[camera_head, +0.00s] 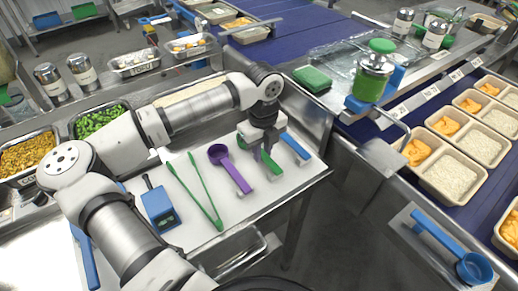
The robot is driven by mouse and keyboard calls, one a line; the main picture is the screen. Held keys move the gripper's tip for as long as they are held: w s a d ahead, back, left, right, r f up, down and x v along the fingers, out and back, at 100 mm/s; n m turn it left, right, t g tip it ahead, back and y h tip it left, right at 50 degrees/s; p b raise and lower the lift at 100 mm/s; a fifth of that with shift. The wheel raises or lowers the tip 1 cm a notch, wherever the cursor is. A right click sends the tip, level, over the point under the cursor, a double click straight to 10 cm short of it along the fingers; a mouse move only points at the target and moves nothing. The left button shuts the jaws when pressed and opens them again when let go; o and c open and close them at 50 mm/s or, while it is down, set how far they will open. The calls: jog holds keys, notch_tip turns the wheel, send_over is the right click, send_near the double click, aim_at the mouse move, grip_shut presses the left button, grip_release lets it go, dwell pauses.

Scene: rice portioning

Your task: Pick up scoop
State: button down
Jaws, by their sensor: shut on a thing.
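My gripper (263,151) points down over the right part of the white worktop. Its jaws are shut on a green scoop, whose green handle (272,167) shows just below and in front of the fingers. The scoop's far end is mostly hidden by the gripper, and I cannot tell whether it is clear of the worktop. A purple scoop (234,171) lies just left of the gripper. A blue utensil (295,146) lies just right of it. A larger blue scoop (473,268) rests on a separate holder at the lower right.
Green tongs (196,190) and a blue device (158,209) lie left on the white worktop (215,255). Metal food pans (128,108) stand behind my arm. A blue conveyor (473,203) at the right carries trays of rice and orange food. A green-lidded jar (372,75) stands at the back right.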

notch_tip(320, 180, up, 26)
jog(key=shift+f+p, duration=0.15)
jog(key=shift+p, duration=0.25)
dwell(0.4)
